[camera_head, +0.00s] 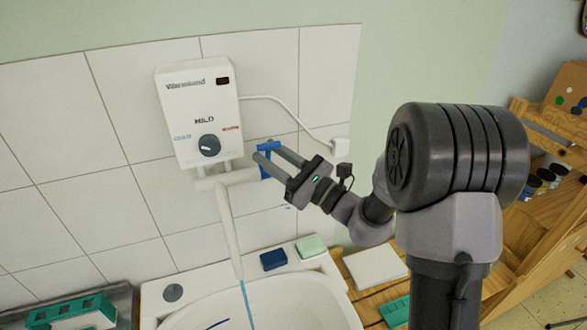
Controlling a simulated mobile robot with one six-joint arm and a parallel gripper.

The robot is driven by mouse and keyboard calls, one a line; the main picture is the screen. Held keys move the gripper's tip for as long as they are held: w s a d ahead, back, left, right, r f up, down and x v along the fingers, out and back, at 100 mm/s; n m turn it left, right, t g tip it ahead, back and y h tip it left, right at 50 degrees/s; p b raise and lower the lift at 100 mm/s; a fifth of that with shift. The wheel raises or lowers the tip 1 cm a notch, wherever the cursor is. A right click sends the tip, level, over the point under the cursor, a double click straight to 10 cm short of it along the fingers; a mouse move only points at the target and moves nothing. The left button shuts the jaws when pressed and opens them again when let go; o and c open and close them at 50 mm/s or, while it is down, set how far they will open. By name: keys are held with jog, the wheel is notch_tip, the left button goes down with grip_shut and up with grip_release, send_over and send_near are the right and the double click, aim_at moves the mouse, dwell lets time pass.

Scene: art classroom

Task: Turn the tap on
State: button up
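The tap's white body and long spout (228,220) come out below a white water heater (198,110) on the tiled wall. Its blue handle (268,145) is at the right end of the tap body. My gripper (267,154) is at this handle, fingers pointing left toward the wall. The two fingers are apart, with a gap between them. The fingertips overlap the handle in the picture and partly hide it; I cannot tell whether they touch it. A thin blue streak (247,305) runs down from the spout's end into the basin and looks like water.
The white sink (290,300) is below. A dark blue block (273,259) and a pale green block (311,246) lie on its back rim. A white cable runs from the heater to a wall socket (341,148). A wooden shelf (545,215) stands at right.

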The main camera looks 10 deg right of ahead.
jog(key=b+v, duration=0.1)
jog(key=v, duration=1.5)
jog(key=shift+s+b, duration=0.3)
jog(key=shift+b, duration=0.05)
jog(key=shift+d, duration=0.1)
